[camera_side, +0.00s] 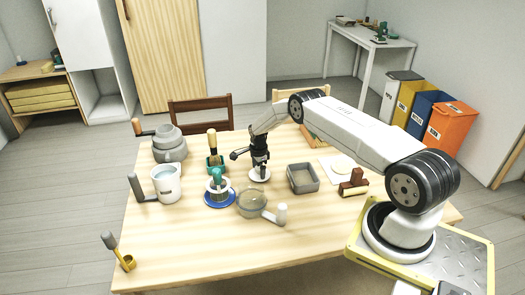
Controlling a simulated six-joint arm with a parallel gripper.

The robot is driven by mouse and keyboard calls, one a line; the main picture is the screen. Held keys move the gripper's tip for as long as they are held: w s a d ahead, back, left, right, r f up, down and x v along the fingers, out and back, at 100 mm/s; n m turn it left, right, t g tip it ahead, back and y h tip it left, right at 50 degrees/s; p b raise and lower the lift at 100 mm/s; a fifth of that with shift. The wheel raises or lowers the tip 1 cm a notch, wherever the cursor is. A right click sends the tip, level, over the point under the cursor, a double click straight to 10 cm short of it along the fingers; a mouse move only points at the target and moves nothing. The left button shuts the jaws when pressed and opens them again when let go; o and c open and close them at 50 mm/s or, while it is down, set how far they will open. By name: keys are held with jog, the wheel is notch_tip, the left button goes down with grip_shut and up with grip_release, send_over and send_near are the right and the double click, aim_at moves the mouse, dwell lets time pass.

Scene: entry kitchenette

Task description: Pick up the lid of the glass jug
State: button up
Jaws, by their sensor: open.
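My gripper (259,168) points down over the middle of the table, directly above a small white disc (260,178), which may be the lid. Its fingers are open, but they are small and dark here, and I cannot tell whether they touch the disc. A see-through round vessel (250,204) with a pale handle at its lower right stands just in front of the disc; it looks like the glass jug. A pale cup-like vessel (166,186) with a grey handle stands further left, so which one is the jug is not certain.
A blue saucer (219,204) with a green-topped item is left of the see-through vessel. A grey square tray (302,179) is right of the disc. Grey stacked pots (169,147) stand at the back left. Brown blocks (353,184) lie at right. The table's front (220,250) is mostly clear.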

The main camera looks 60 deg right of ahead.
aim_at(259, 168)
grip_shut()
jog(key=shift+r, duration=0.2)
dwell(0.3)
jog(key=shift+r, duration=1.55)
jog(key=s+a+r, duration=0.5)
jog(key=s+r, duration=0.4)
jog(key=s, duration=0.3)
jog(key=shift+s+a+r, duration=0.25)
jog(key=shift+s+a, duration=0.05)
jog(key=shift+a, duration=0.1)
